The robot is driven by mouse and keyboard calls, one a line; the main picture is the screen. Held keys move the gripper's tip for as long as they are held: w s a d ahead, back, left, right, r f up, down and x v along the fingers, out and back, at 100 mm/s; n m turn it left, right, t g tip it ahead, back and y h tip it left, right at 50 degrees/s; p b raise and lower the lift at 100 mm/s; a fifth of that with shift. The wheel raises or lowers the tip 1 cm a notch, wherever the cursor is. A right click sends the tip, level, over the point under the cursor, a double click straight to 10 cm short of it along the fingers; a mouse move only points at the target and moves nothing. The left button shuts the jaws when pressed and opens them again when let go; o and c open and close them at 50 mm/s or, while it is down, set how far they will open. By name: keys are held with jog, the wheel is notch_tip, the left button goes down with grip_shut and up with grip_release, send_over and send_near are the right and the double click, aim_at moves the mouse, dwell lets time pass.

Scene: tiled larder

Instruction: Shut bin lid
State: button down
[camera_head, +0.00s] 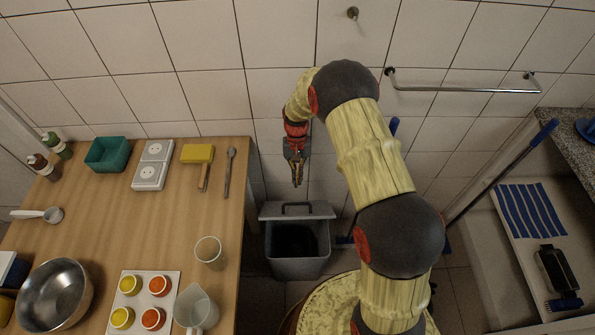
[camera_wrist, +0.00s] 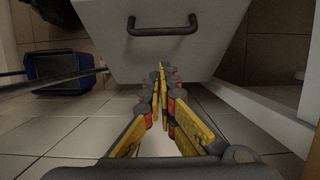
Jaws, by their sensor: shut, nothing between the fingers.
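The grey bin (camera_head: 297,268) stands on the floor just right of the wooden table in the head view. Its inside shows dark and open. Its lid (camera_head: 322,211) is raised at the wall side of the opening, with a dark handle (camera_head: 297,204). My gripper (camera_head: 297,178) points down above the lid, near the wall; its fingers are closed and empty. In the wrist view the pale lid (camera_wrist: 215,55) and its handle (camera_wrist: 163,31) lie ahead of my gripper (camera_wrist: 161,72). The fingertips overlap the lid's edge in the picture; I cannot tell whether they touch.
The wooden table (camera_head: 130,225) at left carries a steel bowl (camera_head: 54,294), a pitcher (camera_head: 196,308) and a cup (camera_head: 209,251) near the bin side. A metal rail (camera_head: 460,89) is on the wall. A blue-edged object (camera_wrist: 62,70) lies on the floor at left.

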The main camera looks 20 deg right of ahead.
aim_at(297, 204)
jog(key=s+f, duration=0.1)
jog(key=s+a+f+b, duration=0.1)
jog(key=s+f, duration=0.1)
jog(key=shift+s+a, duration=0.1)
jog(key=shift+s, duration=0.2)
jog(key=shift+s, duration=0.1)
